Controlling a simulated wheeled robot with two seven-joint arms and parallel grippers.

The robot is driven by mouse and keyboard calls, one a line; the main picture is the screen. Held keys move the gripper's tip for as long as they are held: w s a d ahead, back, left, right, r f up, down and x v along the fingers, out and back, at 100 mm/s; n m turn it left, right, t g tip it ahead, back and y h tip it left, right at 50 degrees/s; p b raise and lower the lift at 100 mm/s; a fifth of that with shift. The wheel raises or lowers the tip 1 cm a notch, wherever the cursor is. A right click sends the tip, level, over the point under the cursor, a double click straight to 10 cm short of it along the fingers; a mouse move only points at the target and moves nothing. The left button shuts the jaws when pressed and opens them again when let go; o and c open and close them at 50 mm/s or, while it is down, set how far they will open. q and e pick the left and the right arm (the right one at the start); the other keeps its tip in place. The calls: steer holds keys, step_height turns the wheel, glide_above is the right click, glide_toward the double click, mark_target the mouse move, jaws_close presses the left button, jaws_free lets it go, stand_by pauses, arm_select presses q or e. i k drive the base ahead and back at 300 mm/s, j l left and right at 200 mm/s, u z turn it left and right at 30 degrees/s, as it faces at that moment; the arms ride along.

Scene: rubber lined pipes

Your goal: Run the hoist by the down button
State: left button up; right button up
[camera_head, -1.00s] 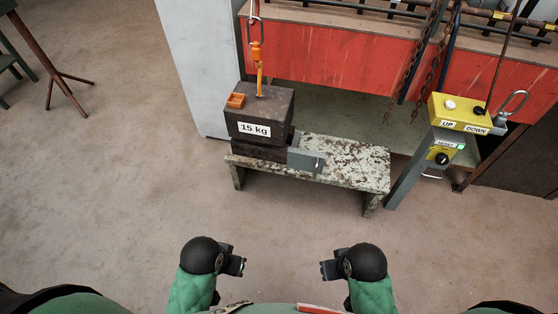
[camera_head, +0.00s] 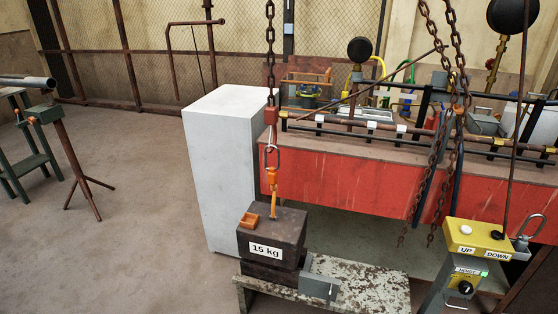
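The yellow hoist control box (camera_head: 478,240) stands on a grey post at the lower right. It has a white button (camera_head: 466,230) above the UP label and a black down button (camera_head: 496,235) above the DOWN label. A switch panel (camera_head: 464,283) marked HOIST sits below it, with a black knob and a small green light. The dark 15 kg weight (camera_head: 271,235) rests on a worn bench (camera_head: 370,290). An orange hook (camera_head: 272,180) on the hoist chain (camera_head: 270,60) meets the top of the weight. Neither of my grippers shows now.
A red workbench (camera_head: 350,180) with pipes and tools runs behind the weight. A pale cabinet (camera_head: 215,150) stands to its left. Two rusty chains (camera_head: 458,100) hang near the control box. Open floor (camera_head: 130,200) lies at the left, before a pipe stand (camera_head: 85,165).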

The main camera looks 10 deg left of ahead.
mark_target(496, 235)
steer(key=z, duration=1.2)
